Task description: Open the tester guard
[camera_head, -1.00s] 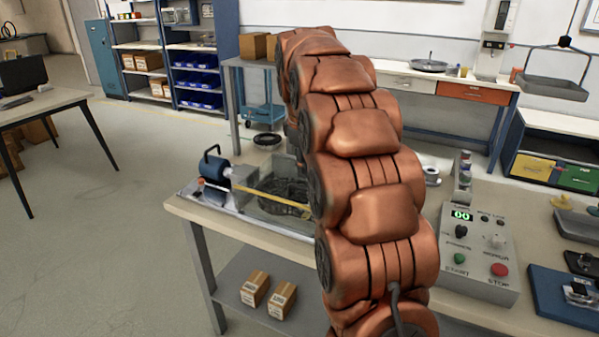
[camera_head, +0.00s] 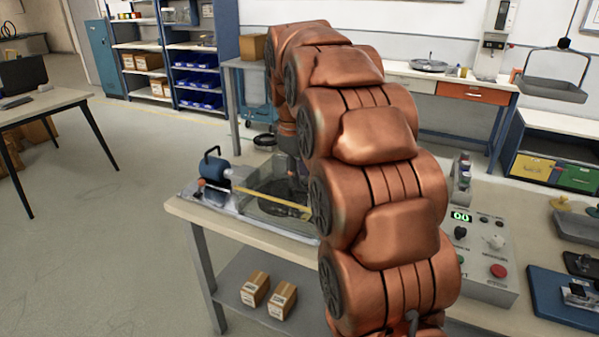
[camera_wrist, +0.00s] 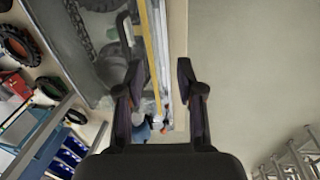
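The tester guard (camera_head: 272,187) is a clear box-like cover with a yellow edge strip, on the tester at the left end of the workbench. It looks closed over dark parts. A blue cylindrical motor (camera_head: 214,168) stands at its left. In the wrist view the guard (camera_wrist: 95,40) lies at upper left, with its yellow strip (camera_wrist: 150,55) running between my fingers in the picture. My gripper (camera_wrist: 160,75) is open, fingers apart, with nothing seen held. Contact with the guard cannot be told. In the head view my arm hides the gripper and the guard's right part.
A control box (camera_head: 485,250) with a green display and red stop button sits right of my arm. A blue plate (camera_head: 565,297) lies at the bench's right. Two cartons (camera_head: 268,292) rest on the lower shelf. Open floor (camera_head: 110,240) lies left of the bench.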

